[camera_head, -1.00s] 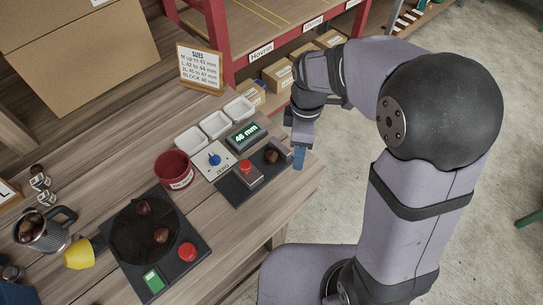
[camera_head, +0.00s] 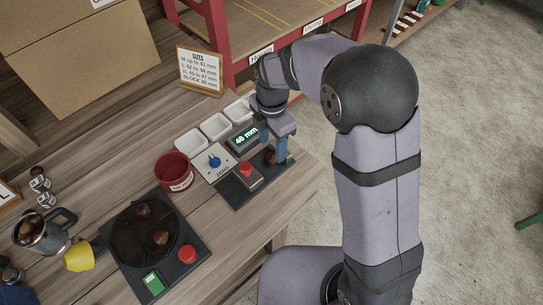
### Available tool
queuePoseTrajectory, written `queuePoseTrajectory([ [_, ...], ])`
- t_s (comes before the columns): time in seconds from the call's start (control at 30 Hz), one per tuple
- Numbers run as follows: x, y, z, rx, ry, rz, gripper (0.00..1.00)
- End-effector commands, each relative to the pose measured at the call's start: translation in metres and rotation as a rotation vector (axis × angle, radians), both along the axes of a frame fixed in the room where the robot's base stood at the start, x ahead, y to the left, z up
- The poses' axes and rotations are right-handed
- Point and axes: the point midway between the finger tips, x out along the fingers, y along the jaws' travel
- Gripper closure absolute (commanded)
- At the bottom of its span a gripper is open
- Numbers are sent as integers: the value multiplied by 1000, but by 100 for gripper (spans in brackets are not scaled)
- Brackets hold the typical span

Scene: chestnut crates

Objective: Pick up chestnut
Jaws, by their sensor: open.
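A brown chestnut (camera_head: 268,158) sits on the dark measuring device (camera_head: 232,191), at its right end, partly hidden by my gripper. My gripper (camera_head: 278,160) points down at that chestnut with its jaws open; a blue finger shows on the chestnut's right side. Whether the fingers touch it cannot be told. Two more chestnuts, one (camera_head: 143,210) and another (camera_head: 161,237), lie on the round black plate (camera_head: 128,245) at the lower left.
The display (camera_head: 244,138) reads 46 mm, beside a white panel with a blue knob (camera_head: 214,161). White trays (camera_head: 215,126) stand behind. A red reject bin (camera_head: 174,172), a metal jug (camera_head: 38,230) and a sizes sign (camera_head: 201,70) stand on the wooden bench.

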Motion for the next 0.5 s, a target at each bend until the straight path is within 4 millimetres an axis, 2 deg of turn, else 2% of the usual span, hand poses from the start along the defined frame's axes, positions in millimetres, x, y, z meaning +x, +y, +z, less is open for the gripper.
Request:
queuePoseTrajectory([
  [0.17, 0, 0, -6, -1, 3, -1, 49],
  [0.5, 2, 3, -43, -2, 4, -1, 49],
])
